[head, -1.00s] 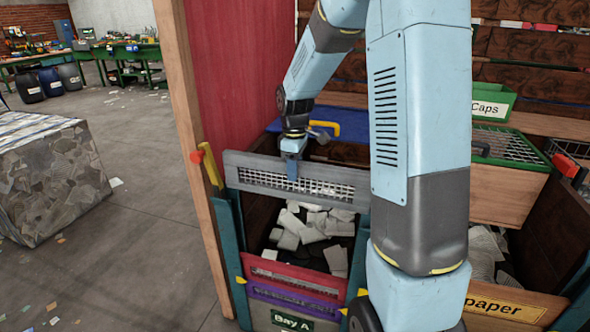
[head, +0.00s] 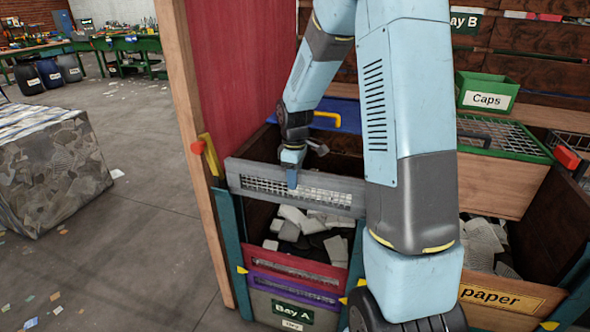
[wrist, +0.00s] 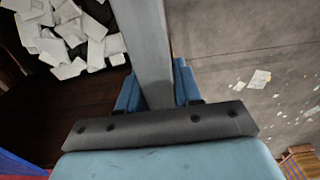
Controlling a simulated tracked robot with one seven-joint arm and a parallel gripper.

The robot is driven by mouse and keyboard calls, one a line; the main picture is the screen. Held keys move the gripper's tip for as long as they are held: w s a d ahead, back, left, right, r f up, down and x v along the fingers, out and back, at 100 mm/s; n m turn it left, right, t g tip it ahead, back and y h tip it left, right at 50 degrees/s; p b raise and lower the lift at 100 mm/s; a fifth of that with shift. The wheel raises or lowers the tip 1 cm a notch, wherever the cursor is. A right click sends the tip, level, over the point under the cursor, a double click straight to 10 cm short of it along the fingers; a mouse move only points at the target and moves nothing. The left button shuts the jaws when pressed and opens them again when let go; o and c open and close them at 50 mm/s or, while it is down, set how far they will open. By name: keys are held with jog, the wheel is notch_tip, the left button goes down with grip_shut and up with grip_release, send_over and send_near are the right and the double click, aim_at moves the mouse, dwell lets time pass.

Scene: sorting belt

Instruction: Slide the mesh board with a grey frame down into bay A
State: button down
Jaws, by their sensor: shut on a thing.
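The mesh board with a grey frame (head: 262,187) spans the top of the front of bay A in the head view. It lies between the teal posts (head: 228,240), above an open gap; whether its ends sit in the slots I cannot tell, and my arm hides its right end. My gripper (head: 292,178) is shut on the board's top edge near its middle. In the wrist view the grey frame (wrist: 145,45) runs between the blue fingers (wrist: 158,90). Below, a red board (head: 290,265) and a purple board (head: 290,283) sit above the Bay A sign (head: 292,309).
White paper pieces (head: 318,221) lie inside the bay behind the gap. A wooden post with a yellow handle (head: 209,152) stands at left. A paper bay (head: 500,297) and a green Caps box (head: 487,93) are at right. The floor at left is clear near the post.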

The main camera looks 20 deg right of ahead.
notch_tip(320, 180, down, 25)
dwell(1.5)
jog(key=shift+s+f, duration=0.1)
jog(key=shift+f, duration=0.1)
jog(key=shift+f, duration=0.5)
jog(key=c, duration=0.7)
grip_release()
notch_tip(320, 180, up, 14)
jog(key=shift+f, duration=0.15)
dwell(0.4)
